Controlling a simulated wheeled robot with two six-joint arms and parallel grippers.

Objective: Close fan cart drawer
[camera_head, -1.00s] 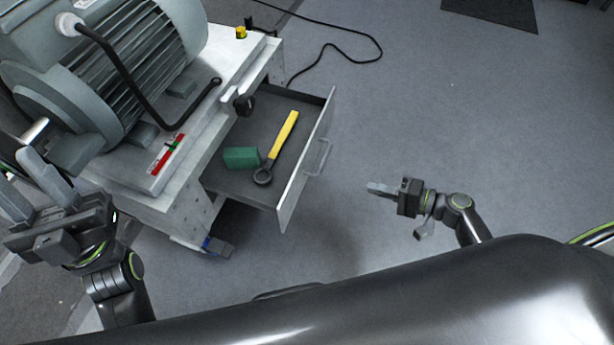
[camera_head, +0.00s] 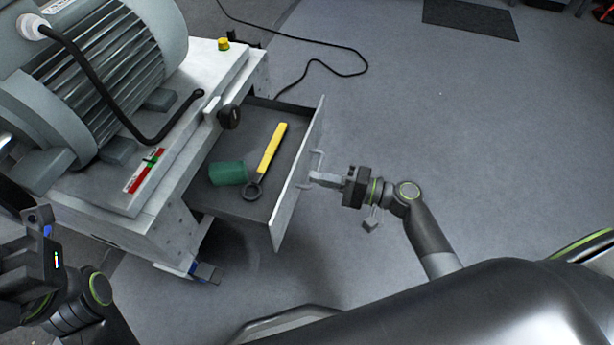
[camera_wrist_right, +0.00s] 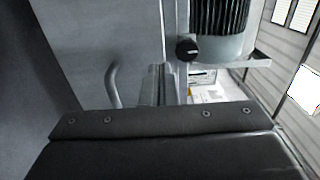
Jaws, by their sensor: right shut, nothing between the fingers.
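The fan cart (camera_head: 150,215) stands at the left with its drawer (camera_head: 285,195) pulled out to the right. The drawer holds a yellow-handled wrench (camera_head: 270,149) and a green block (camera_head: 229,173). A bar handle (camera_head: 312,172) is on the drawer's front. My right gripper (camera_head: 314,177) is shut and empty, its tips at the drawer front beside the handle; I cannot tell if they touch. The right wrist view shows the handle (camera_wrist_right: 113,86) left of the fingers (camera_wrist_right: 157,84). My left gripper (camera_head: 30,240) is at the left edge, its fingers partly out of view.
A large grey motor (camera_head: 95,75) with a thick black cable sits on the cart top. A black knob (camera_head: 229,117) is on the cart above the drawer. A thin cable (camera_head: 340,70) lies on the floor.

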